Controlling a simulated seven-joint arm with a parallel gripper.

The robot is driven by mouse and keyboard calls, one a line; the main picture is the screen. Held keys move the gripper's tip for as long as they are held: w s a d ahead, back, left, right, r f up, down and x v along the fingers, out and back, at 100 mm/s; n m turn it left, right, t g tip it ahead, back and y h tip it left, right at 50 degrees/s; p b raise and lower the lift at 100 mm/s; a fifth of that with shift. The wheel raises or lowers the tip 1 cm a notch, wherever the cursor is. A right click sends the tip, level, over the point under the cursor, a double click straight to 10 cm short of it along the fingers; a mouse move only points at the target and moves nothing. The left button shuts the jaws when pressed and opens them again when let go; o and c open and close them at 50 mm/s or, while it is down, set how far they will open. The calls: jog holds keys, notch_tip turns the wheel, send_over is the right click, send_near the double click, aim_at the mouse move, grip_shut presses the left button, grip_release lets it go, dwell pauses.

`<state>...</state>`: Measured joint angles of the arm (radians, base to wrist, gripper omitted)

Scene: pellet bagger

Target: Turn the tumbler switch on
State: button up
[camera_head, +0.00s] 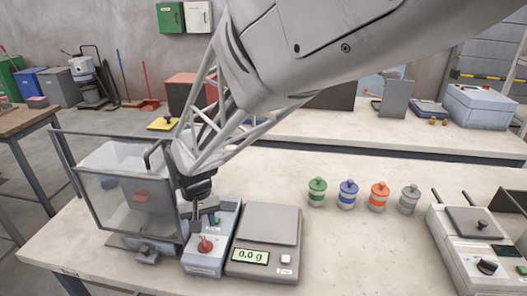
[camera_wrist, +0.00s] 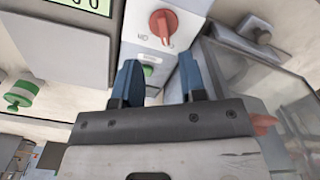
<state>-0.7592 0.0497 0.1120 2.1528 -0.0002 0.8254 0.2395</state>
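A red rotary knob (camera_head: 205,244), which I take as the tumbler switch, sits on the front of a narrow light-grey control box (camera_head: 203,265). In the wrist view the red knob (camera_wrist: 163,25) is just beyond the fingertips, with small labels beside it too blurred to read. A green button (camera_wrist: 148,70) on the same box shows between the fingers. My gripper (camera_wrist: 160,62) has its two blue fingers apart with nothing between them. In the head view my gripper (camera_head: 203,207) hangs over the back part of the box, behind the knob and not touching it.
A clear-walled cabinet (camera_head: 110,205) with a red part inside stands close on the left. A scale (camera_head: 268,225) reading 0.0 g stands close on the right. Several lidded jars, such as a green one (camera_head: 317,192), stand farther right. The table front right of the scale is clear.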

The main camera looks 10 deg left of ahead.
aim_at(204, 242)
jog(key=shift+a+f, duration=0.1)
jog(key=shift+a, duration=0.2)
jog(key=shift+f, duration=0.15)
jog(key=shift+f, duration=3.75)
grip_shut()
